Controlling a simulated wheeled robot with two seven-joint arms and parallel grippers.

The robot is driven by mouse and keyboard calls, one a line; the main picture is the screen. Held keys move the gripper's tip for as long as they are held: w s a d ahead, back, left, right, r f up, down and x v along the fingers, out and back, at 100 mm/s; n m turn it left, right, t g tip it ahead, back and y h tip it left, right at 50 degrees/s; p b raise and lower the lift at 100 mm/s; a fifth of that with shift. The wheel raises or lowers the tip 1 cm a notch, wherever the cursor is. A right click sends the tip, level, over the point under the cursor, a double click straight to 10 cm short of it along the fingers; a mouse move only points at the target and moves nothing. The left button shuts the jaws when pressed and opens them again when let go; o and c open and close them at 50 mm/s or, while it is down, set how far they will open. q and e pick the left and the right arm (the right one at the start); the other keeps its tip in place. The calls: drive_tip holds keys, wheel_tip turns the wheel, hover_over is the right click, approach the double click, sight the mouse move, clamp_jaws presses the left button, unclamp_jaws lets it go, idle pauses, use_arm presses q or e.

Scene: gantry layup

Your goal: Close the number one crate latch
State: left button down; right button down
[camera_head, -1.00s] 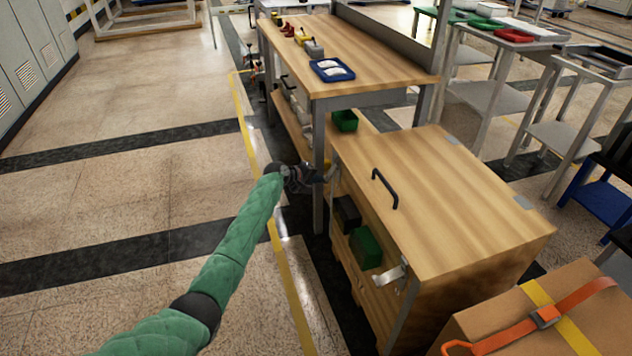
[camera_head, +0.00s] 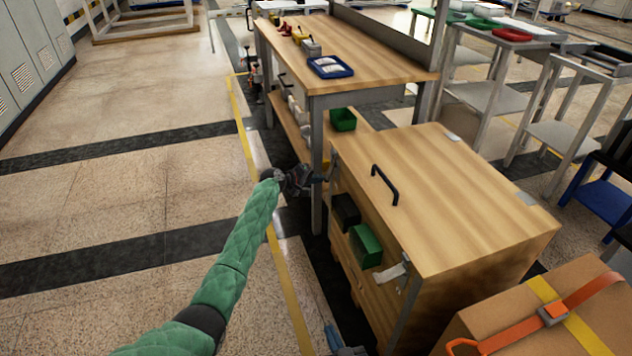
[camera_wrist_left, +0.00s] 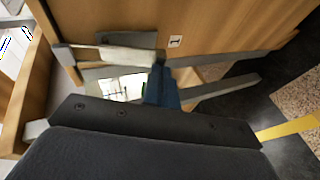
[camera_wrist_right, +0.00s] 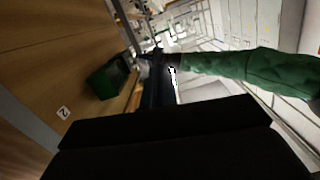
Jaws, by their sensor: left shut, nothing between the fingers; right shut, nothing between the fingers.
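The wooden crate (camera_head: 450,205) has a closed lid with a black handle. The number one label (camera_wrist_left: 175,41) shows on its side in the left wrist view. Beside it is the metal number one latch (camera_wrist_left: 105,55), which in the head view (camera_head: 334,163) is at the crate's far left corner. My left gripper (camera_head: 326,177) is shut and empty at this latch; its blue fingertips (camera_wrist_left: 162,88) overlap the lever's end, but contact is unclear. My right gripper (camera_head: 345,350) is at the bottom edge, shut and empty, low beside the crate.
A second latch (camera_head: 392,271) sticks out at the crate's near corner, by the number two label (camera_wrist_right: 63,113). A green bin (camera_head: 365,246) and a black bin (camera_head: 346,211) are on the crate's side. A strapped carton (camera_head: 540,315) stands at right. The floor at left is clear.

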use_arm(q)
drive_tip(key=shift+f+b, duration=0.15)
drive_tip(key=shift+b, duration=0.2)
use_arm(e)
wheel_tip(320, 180, up, 11)
drive_tip(key=w+t+y, duration=0.1)
drive_tip(key=t, duration=0.2)
drive_tip(key=shift+w+t, duration=0.35)
drive_tip(key=shift+t, duration=0.05)
drive_tip(key=shift+d, duration=0.1)
use_arm(q)
drive_tip(key=shift+r, duration=0.25)
use_arm(e)
drive_tip(key=shift+r, duration=0.15)
use_arm(q)
drive_tip(key=shift+r+p, duration=0.6)
drive_tip(key=shift+p, duration=0.05)
use_arm(e)
drive_tip(key=shift+r, duration=0.4)
